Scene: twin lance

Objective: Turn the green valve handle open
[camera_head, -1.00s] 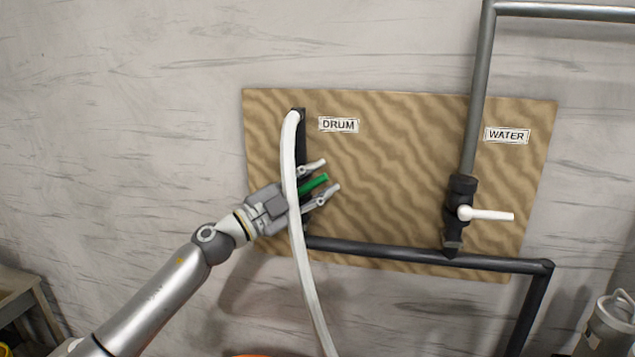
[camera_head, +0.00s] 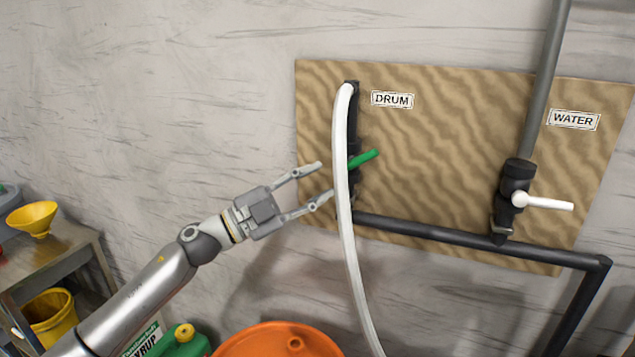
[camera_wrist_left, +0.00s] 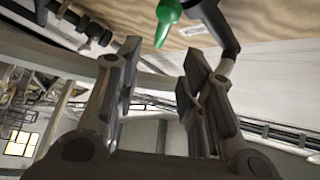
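The green valve handle (camera_head: 364,160) sits on the dark drum valve under the DRUM label (camera_head: 392,99). It points to the right and slightly up, and the white hose (camera_head: 341,150) passes in front of its left end. My left gripper (camera_head: 324,179) is open and empty, with its fingers just left of the hose and handle. In the left wrist view the green handle (camera_wrist_left: 168,14) shows at the top, beyond the open fingertips (camera_wrist_left: 160,65) and not between them. My right gripper is not in view.
The water valve with a white handle (camera_head: 548,203) is to the right on the wooden board (camera_head: 440,160). A dark pipe (camera_head: 430,234) runs below. An orange drum (camera_head: 275,342) and a bench with a yellow funnel (camera_head: 33,218) are lower left.

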